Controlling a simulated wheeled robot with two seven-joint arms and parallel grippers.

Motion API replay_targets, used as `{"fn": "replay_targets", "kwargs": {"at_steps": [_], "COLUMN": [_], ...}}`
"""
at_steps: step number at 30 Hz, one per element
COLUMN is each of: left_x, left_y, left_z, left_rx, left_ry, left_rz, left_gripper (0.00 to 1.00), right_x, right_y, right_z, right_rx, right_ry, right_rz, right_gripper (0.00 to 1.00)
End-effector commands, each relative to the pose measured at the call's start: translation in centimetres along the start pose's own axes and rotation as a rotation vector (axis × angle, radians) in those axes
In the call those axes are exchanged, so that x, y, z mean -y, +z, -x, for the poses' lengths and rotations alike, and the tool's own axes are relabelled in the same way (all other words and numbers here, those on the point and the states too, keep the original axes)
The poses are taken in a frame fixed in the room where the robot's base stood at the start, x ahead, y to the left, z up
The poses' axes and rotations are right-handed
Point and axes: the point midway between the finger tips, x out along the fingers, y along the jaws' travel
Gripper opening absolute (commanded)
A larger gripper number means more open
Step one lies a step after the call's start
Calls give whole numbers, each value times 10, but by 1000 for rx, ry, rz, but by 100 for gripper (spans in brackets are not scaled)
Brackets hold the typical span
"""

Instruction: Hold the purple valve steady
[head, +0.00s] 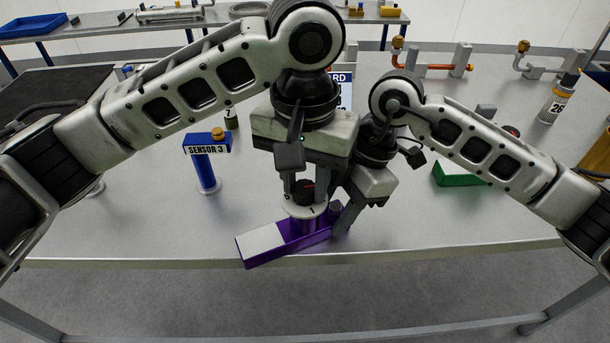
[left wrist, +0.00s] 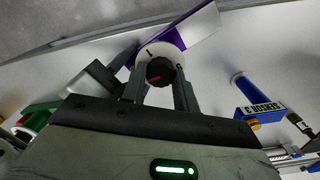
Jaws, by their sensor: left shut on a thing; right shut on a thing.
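The purple valve (head: 292,245) sits at the front edge of the table. Its flat base carries a pale plate, and a white dial and a dark knob (head: 304,187) stand on top. My left gripper (head: 305,196) comes down from above and is shut on the knob. In the left wrist view its fingers (left wrist: 160,92) are on both sides of the knob (left wrist: 160,71), which has a red mark, over the white dial (left wrist: 148,54). My right gripper (head: 344,217) is shut on the valve's right part; its exact contact is partly hidden.
A blue stand marked SENSOR 3 (head: 207,168) is left of the valve. A green part (head: 460,177) lies at right, and a bottle marked 26 (head: 559,98) stands farther back. Orange piping (head: 436,66) is at the back. The table front left of the valve is clear.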

Motion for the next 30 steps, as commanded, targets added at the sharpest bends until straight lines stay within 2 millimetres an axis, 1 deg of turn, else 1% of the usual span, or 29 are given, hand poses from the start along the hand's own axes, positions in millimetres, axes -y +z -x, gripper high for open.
{"fn": "replay_targets", "kwargs": {"at_steps": [7, 8, 9, 10, 17, 20, 23, 30], "left_x": [1, 1, 1, 1, -1, -1, -1, 1], "left_y": [-1, -1, -1, -1, -1, -1, -1, -2], "left_z": [1, 1, 1, 1, 1, 6, 19, 71], "left_rx": [-5, -5, -6, -5, -4, -5, -8, -10], "left_ry": [-1, -1, -1, -1, 2, 4, 2, -5], "left_rz": [3, 3, 3, 2, -2, -3, -2, 3], "left_gripper": [7, 33, 44, 52, 52, 52, 52, 52], "right_x": [1, 1, 1, 1, 0, 0, 0, 0], "right_y": [-1, -1, -1, -1, -1, -1, -1, -1], "right_z": [-1, -1, 0, 0, 0, 0, 0, 0], "right_rx": [-2, -2, -1, -1, -3, -3, -3, -2], "right_ry": [-4, -4, -4, -4, -1, 0, 0, 0], "right_rz": [4, 4, 4, 4, 2, 1, 1, 1], "right_gripper": [7, 7, 7, 7, 7, 7, 7, 7]}}
